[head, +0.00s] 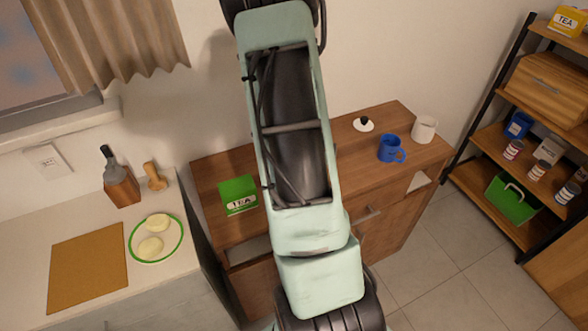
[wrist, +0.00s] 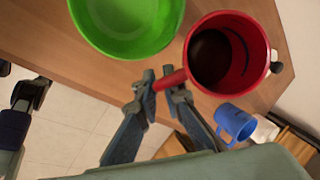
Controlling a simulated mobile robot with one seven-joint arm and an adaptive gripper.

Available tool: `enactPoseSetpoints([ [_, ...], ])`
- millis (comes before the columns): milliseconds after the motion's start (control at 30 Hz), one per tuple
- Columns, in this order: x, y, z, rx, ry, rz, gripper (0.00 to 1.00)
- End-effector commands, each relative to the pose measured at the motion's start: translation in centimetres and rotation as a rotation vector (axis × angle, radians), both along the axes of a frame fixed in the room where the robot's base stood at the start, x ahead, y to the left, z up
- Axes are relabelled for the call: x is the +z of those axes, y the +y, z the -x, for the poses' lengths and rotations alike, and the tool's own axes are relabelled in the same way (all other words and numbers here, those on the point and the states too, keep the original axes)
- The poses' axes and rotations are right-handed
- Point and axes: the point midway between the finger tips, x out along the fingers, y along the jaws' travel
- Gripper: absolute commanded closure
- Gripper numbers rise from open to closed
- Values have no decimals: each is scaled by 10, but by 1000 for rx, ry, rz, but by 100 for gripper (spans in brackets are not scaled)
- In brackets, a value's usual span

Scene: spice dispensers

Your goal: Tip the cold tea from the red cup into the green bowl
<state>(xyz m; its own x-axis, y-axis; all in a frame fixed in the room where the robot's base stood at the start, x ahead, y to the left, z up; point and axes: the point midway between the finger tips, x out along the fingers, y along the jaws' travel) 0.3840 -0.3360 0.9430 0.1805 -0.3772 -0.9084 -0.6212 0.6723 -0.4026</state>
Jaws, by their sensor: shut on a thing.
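The red cup (wrist: 241,88) is in the wrist view, with dark liquid inside. My gripper (wrist: 160,86) is shut on its handle, at the cup's left side. The green bowl (wrist: 127,40) is at the top of the wrist view, just left of the cup, and its visible inside is plain green. I look down into both. The wrist view does not show clearly how far the cup is tilted or raised. In the head view my arm hides the cup, bowl and gripper.
A blue mug (head: 389,151), a white mug (head: 424,129) and a white lid with black knob (head: 363,125) stand on the wooden cabinet (head: 350,170), right of my arm. A green tea box (head: 238,195) stands left of it. A shelf (head: 490,135) is farther right.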

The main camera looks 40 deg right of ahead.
Motion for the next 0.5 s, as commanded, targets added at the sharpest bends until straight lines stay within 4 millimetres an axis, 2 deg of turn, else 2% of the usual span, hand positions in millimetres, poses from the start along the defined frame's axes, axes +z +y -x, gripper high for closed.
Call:
enactPoseSetpoints([
  [500, 2, 0, 0, -6, 10, 69, 100],
])
